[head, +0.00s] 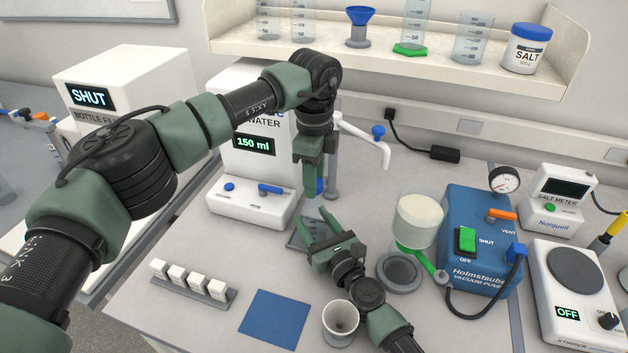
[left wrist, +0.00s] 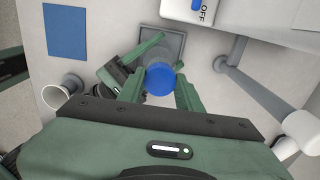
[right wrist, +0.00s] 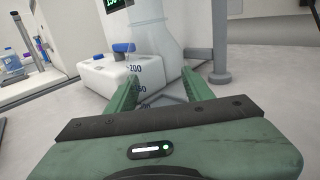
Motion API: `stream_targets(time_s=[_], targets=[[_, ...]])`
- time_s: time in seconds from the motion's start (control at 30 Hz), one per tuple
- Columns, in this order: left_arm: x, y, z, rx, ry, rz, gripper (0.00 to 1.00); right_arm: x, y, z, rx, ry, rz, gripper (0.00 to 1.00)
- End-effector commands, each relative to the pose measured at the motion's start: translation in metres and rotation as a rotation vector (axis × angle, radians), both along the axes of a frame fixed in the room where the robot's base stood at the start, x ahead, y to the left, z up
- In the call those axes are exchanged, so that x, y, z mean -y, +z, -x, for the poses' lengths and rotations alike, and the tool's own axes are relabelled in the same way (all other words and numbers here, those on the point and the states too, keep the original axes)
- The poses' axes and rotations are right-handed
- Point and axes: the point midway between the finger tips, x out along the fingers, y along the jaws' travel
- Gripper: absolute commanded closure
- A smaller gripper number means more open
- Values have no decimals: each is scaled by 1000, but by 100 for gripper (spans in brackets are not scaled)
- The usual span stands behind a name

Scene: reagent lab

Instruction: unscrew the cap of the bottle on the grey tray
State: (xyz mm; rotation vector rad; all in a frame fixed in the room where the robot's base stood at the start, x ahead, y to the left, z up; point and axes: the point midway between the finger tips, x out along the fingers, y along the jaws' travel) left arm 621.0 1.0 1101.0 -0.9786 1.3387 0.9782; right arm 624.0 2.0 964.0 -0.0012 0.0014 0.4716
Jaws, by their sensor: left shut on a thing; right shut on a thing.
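The bottle (head: 314,217) is clear, with a blue cap (head: 320,186), and stands upright on the small grey tray (head: 293,236). My left gripper (head: 314,188) points down from above and is shut on the cap. The blue cap (left wrist: 160,80) shows between its fingers in the left wrist view, with the tray (left wrist: 174,38) below. My right gripper (head: 318,228) is level, lower down, and shut on the bottle's body. The right wrist view shows the clear bottle (right wrist: 155,50) with its graduation marks between the fingers. The head view partly hides the bottle behind both grippers.
The white water dispenser (head: 245,180) stands just behind the tray. A grey funnel cup (head: 341,322), a blue mat (head: 274,318) and a rack of white blocks (head: 193,283) lie in front. The filter flask (head: 417,220) and blue vacuum pump (head: 485,240) stand to the right.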

Motion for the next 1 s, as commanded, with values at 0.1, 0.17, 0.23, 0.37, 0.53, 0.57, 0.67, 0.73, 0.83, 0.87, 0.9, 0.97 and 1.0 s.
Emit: stream_targets(time_s=[0.1,0.17,0.23,0.37,0.53,0.57,0.67,0.73,0.83,0.87,0.9,0.97,1.0], targets=[[0,16,-1,4,0,1,100,0,0,0,0,0,0,100],[0,24,-1,3,0,1,100,0,0,0,0,0,0,100],[0,31,0,2,-1,1,100,0,0,0,0,0,0,100],[0,34,0,1,-1,1,100,0,0,0,0,0,0,100],[0,34,0,1,-1,1,100,0,0,0,0,0,0,34],[0,34,0,1,-1,1,100,0,0,0,0,0,0,26],[0,34,0,1,-1,1,100,0,0,0,0,0,0,23],[0,34,0,1,-1,1,100,0,0,0,0,0,0,23],[0,34,0,1,-1,1,100,0,0,0,0,0,0,23],[0,34,0,1,-1,1,100,0,0,0,0,0,0,23],[0,34,0,1,0,1,100,0,0,1,0,0,0,23],[0,35,0,1,0,1,100,2,0,4,0,0,-1,23],[0,36,0,1,0,1,100,4,0,8,-1,0,0,23]])
